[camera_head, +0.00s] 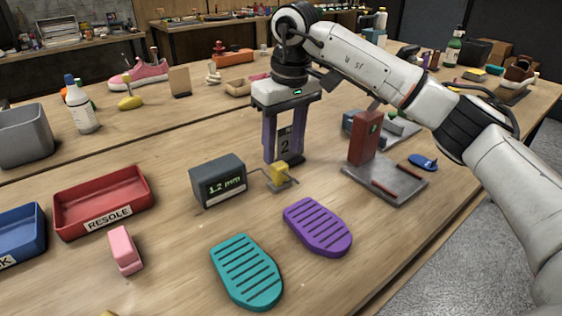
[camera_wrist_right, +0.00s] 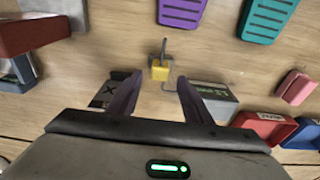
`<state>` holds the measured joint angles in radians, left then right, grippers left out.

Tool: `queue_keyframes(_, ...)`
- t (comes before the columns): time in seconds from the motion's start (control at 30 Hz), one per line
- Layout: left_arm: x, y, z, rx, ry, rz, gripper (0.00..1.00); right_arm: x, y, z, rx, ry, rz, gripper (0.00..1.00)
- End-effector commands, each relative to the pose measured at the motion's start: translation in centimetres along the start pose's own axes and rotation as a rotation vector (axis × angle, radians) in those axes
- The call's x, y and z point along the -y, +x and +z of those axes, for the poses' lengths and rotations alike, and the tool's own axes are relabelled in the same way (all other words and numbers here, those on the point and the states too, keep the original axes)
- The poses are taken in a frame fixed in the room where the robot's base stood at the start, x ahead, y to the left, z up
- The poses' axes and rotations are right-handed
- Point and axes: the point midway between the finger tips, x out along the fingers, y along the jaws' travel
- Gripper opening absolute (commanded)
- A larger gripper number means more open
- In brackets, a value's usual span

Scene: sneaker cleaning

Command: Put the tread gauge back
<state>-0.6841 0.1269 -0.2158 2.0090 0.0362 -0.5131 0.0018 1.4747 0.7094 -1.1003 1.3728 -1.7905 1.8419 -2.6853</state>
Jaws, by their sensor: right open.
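The tread gauge is a grey box (camera_head: 218,181) whose display reads 1.2 mm, joined by a thin cable to a yellow probe (camera_head: 279,174). The probe sits by a small metal plate on the table, right of the box. In the right wrist view the yellow probe (camera_wrist_right: 160,71) shows just past the fingertips, roughly centred between them, and the grey box (camera_wrist_right: 213,97) is partly behind the right-hand finger. My right gripper (camera_head: 284,160) is open, points down behind the probe and holds nothing. My left gripper is in neither view.
A dark block marked 2 (camera_head: 286,143) stands by my right fingers. Purple (camera_head: 318,227) and teal (camera_head: 246,271) soles lie in front. A red post on a metal base (camera_head: 386,183) stands right. The RESOLE tray (camera_head: 103,202) and a pink block (camera_head: 125,250) are left.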

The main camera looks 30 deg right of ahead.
Motion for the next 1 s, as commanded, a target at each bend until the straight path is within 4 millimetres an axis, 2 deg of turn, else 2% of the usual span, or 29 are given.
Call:
queue_keyframes(0.03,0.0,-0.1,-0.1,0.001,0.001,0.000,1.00,0.0,-1.3,-0.1,-0.004,0.000,0.000,0.45)
queue_keyframes(0.1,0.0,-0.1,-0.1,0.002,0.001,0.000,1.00,0.0,-2.5,-0.1,-0.003,0.000,-0.001,0.45)
queue_keyframes(0.3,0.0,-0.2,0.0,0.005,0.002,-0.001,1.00,0.0,-4.7,0.0,0.000,0.001,-0.001,0.45)
queue_keyframes(1.0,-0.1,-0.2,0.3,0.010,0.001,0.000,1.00,0.0,-5.0,0.0,0.001,0.000,-0.001,0.45)
